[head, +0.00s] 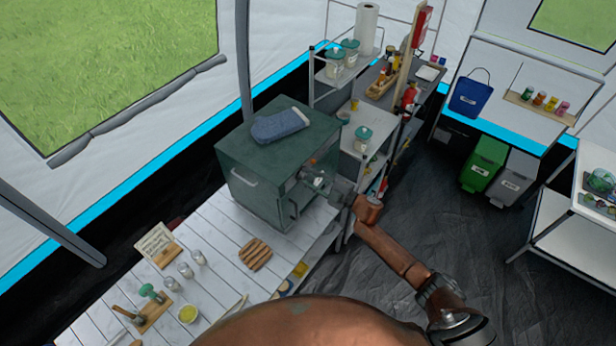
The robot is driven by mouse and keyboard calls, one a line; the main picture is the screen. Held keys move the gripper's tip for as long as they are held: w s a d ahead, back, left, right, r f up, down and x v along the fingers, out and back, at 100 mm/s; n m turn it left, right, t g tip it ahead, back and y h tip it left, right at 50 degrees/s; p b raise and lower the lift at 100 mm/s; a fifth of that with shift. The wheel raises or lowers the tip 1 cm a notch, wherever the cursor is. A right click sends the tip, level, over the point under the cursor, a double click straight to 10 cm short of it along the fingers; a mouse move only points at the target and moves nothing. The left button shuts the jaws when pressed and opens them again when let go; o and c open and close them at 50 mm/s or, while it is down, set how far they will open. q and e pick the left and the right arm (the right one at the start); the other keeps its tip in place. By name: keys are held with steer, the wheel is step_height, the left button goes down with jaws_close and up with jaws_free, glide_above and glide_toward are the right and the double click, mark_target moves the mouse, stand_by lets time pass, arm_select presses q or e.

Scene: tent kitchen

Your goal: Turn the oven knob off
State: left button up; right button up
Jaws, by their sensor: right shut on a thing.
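The oven (262,185) is a dark green box with a front handle, standing at the back end of the slatted white table. Its control panel is on the right part of the front face. My right gripper (312,175) is at that panel, reached in from the right, and is shut on the oven knob. The knob itself is mostly hidden by the fingers, so its angle cannot be told. My left gripper is not in view.
A blue oven mitt (280,125) lies on the oven. The table (222,262) holds a wooden trivet (255,254), several small shakers and a yellow bowl (187,313). A metal shelf (362,135) stands behind, right of the oven. Dark floor (450,215) is clear at right.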

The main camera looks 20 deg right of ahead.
steer(key=shift+o, duration=0.2)
steer(key=o, duration=1.1)
steer(key=v, duration=1.2)
steer(key=shift+d+r, duration=0.1)
